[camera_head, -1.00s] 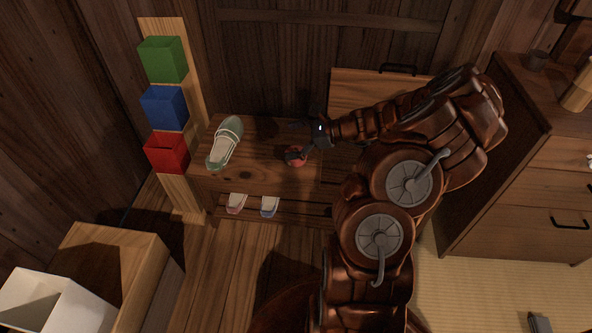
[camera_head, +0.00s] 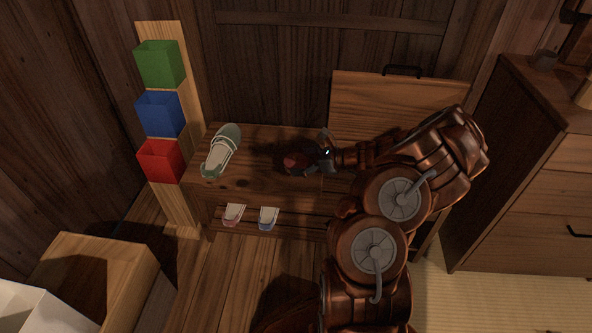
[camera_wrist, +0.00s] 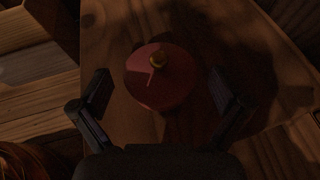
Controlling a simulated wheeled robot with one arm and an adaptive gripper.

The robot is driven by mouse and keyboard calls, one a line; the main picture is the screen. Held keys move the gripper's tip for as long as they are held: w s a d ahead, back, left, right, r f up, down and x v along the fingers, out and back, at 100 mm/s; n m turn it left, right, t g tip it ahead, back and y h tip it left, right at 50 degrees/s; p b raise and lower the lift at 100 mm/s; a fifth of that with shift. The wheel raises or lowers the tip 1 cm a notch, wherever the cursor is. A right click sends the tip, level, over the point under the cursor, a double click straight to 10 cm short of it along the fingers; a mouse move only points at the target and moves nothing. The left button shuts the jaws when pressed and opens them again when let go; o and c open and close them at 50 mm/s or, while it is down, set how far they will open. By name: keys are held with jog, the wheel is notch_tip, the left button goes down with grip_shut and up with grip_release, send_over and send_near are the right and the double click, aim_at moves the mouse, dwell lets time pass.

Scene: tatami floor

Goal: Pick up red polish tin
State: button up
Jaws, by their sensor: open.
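The red polish tin (camera_wrist: 158,88) is round with a small gold knob on its lid. It sits on the wooden bench top (camera_wrist: 115,45) and lies between the two open fingers of my gripper (camera_wrist: 164,95) in the wrist view. A gap shows between each finger and the tin. In the head view the tin (camera_head: 297,161) is dark red on the bench, and my gripper (camera_head: 306,158) is over it, coming from the right. The gripper partly hides the tin there.
A pale green shoe (camera_head: 221,151) lies left on the bench. Small slippers (camera_head: 268,218) sit on the shelf below. Green (camera_head: 161,64), blue (camera_head: 160,113) and red (camera_head: 160,160) boxes hang on a post at left. A wooden cabinet (camera_head: 520,175) stands at right.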

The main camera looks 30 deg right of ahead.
jog(key=shift+x, duration=0.95)
jog(key=c, duration=1.2)
